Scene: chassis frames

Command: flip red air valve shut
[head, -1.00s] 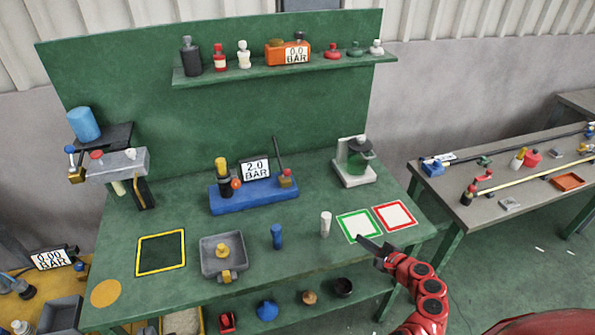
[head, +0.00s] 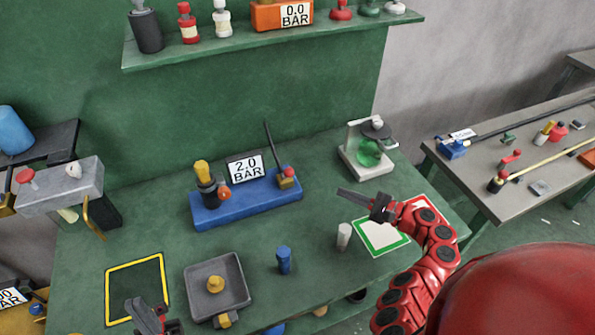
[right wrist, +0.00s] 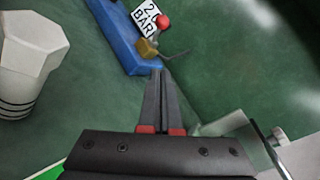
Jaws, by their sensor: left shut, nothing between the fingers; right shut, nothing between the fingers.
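A blue base (head: 245,204) on the green bench carries a 2.0 BAR display (head: 245,168). At its right end is a small brass valve block (head: 287,181) with a dark upright lever (head: 272,145) and a bit of red beside it. In the right wrist view a red ball (right wrist: 162,21) shows near the brass block (right wrist: 148,47), beyond my fingertips. My right gripper (head: 342,192) is shut and empty, right of the blue base and apart from it; its fingers point toward it in the wrist view (right wrist: 158,75). My left gripper (head: 136,304) is shut and empty low at the front left.
A yellow-topped black regulator (head: 205,182) with an orange-red knob stands on the base's left part. A glass device (head: 367,150) stands behind my right gripper. A grey tray (head: 240,290), a blue peg (head: 284,261) and a white peg (head: 343,237) stand in front. A shelf (head: 190,54) hangs above.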

